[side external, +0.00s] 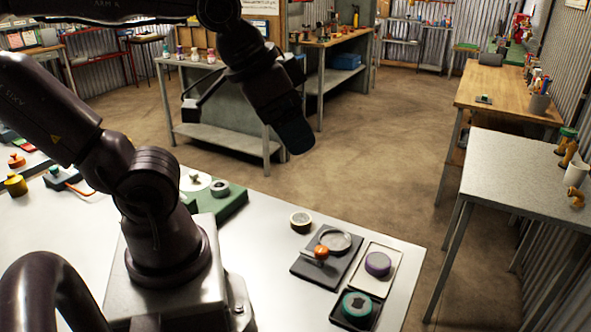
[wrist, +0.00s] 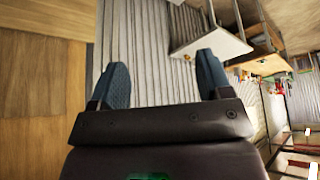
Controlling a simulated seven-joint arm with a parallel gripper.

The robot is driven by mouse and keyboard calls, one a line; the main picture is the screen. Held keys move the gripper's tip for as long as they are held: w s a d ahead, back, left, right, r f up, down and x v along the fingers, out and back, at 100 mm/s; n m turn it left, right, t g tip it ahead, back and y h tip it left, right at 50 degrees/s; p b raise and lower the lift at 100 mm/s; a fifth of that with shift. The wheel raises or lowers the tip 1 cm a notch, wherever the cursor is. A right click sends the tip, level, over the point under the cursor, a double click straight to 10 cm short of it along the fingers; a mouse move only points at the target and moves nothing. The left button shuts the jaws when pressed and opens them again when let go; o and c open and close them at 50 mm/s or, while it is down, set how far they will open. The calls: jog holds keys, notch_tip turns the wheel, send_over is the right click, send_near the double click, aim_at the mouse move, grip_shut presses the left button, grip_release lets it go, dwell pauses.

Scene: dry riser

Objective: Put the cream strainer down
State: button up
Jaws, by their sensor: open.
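My gripper (side external: 293,137) is up in the air beyond the far edge of the work table in the side external view, well above and apart from the things on it. In the wrist view my gripper (wrist: 164,72) shows two blue-grey fingers wide apart with nothing between them. A small round cream piece with a dark middle (side external: 300,222) stands on the white table, just behind the dark board. It looks like the cream strainer, though it is too small to be sure. Nothing touches it. The wrist view does not show it.
Nearby on the table (side external: 255,262) are a dark board (side external: 306,270) with a grey disc (side external: 335,241) and an orange-knobbed piece (side external: 320,253), a light tray with a purple piece (side external: 378,263), and a dark tray with a teal piece (side external: 357,306). A green block (side external: 232,205) stands left.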

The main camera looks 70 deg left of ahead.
jog(key=n+g+y, duration=0.4)
jog(key=n, duration=1.1)
send_near(301, 218)
jog(key=x, duration=0.4)
jog(key=shift+s+d+f, duration=0.1)
jog(key=shift+s+d, duration=0.1)
jog(key=shift+d, duration=0.1)
jog(key=shift+a+x, duration=0.1)
jog(key=shift+x, duration=1.25)
jog(key=shift+a+x, duration=0.15)
jog(key=shift+x, duration=1.25)
jog(key=shift+w, duration=0.15)
jog(key=c, duration=0.8)
